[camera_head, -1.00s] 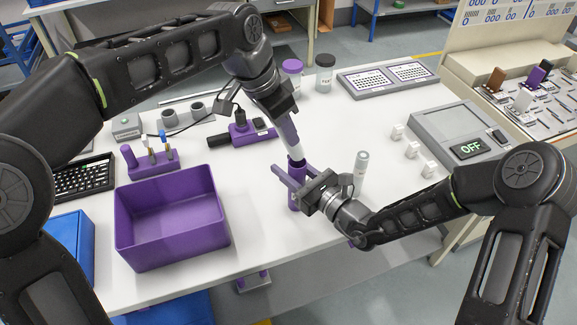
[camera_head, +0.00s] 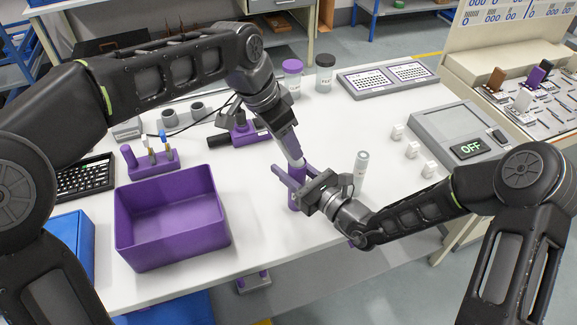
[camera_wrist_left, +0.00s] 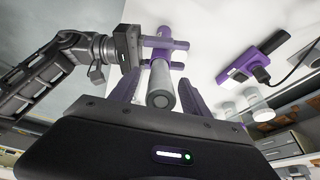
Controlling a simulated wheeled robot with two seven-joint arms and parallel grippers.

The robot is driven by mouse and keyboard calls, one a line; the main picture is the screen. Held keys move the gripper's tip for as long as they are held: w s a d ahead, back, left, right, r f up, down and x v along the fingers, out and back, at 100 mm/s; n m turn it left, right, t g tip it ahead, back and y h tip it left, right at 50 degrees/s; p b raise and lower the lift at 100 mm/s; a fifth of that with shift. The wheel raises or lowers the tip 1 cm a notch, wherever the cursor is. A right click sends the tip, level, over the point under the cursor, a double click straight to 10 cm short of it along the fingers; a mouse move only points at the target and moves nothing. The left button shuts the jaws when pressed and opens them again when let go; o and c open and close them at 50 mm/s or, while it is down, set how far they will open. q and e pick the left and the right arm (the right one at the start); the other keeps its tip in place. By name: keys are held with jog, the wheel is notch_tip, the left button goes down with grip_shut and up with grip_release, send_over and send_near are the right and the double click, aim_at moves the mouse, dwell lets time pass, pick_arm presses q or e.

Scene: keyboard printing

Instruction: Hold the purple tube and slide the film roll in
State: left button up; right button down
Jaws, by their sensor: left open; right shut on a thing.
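The purple tube (camera_head: 295,201) stands upright near the table's front edge, held in my right gripper (camera_head: 293,178), which is shut around it. How deep the roll sits is hidden.
A purple bin (camera_head: 172,250) stands to the left, with a purple holder (camera_head: 152,164) behind it. A small clear vial (camera_head: 360,165) stands just right of the tube. White blocks (camera_head: 412,150) and a grey device reading OFF (camera_head: 455,135) are farther right.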

pick_arm(q)
jog(key=v, duration=1.2)
dwell(0.4)
jog(key=d+f+m+y, duration=0.1)
jog(key=m, duration=0.2)
jog(key=f+m+y, duration=0.1)
jog(key=m, duration=0.2)
jog(key=d+f+m, duration=0.1)
jog(key=m, duration=0.2)
jog(key=shift+d+t+y, duration=0.3)
jog(key=shift+d+y, duration=0.05)
jog(key=shift+y, duration=0.05)
jog(key=x, duration=0.6)
jog(key=shift+f, duration=0.25)
jog(key=shift+w+f, duration=0.1)
jog(key=shift+f, duration=0.05)
jog(key=shift+f, duration=0.1)
